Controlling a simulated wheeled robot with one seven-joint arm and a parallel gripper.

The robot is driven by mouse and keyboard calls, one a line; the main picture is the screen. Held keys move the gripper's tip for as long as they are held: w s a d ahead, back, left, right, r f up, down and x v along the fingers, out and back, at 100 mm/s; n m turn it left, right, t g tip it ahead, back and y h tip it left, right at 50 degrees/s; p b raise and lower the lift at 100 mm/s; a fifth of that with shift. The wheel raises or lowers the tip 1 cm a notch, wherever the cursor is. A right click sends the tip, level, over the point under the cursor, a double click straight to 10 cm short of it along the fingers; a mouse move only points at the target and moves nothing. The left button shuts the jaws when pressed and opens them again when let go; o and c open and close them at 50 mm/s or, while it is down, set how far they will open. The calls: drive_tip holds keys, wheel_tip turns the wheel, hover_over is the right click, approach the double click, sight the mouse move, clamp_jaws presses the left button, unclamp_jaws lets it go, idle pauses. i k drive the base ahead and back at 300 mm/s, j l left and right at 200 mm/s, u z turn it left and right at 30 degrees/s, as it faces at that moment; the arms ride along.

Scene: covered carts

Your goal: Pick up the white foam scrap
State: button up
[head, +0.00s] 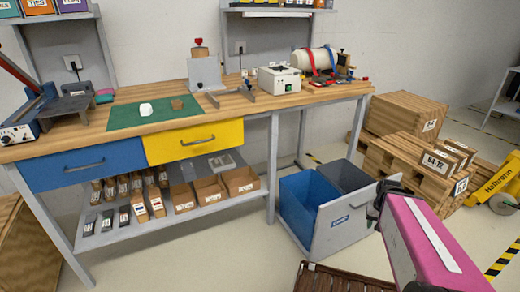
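A small white block (146,109), which looks like the white foam scrap, lies on the green mat (125,119) on the wooden workbench. A small brown piece (177,104) lies just to its right on the mat. My gripper (386,190) is at the lower right, over the floor beside the bins and well away from the mat. Its dark end is small and partly hidden by the pink part behind it, so I cannot tell whether it is open or shut, or whether it holds anything.
The workbench (240,108) carries a blue-based tool (25,125) at left and a white device (279,78) at right. Below are blue (85,165) and yellow (193,141) drawers. A bin unit (342,232) and wooden crates (415,175) stand right; a brown slatted item (335,280) lies in front.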

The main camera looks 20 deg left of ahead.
sight(145, 109)
drive_tip(key=j+u, duration=0.15)
drive_tip(key=u, duration=0.2)
drive_tip(key=k+j+u, duration=0.1)
drive_tip(key=u, duration=0.7)
drive_tip(key=l+u, duration=0.15)
drive_tip(key=u, duration=0.7)
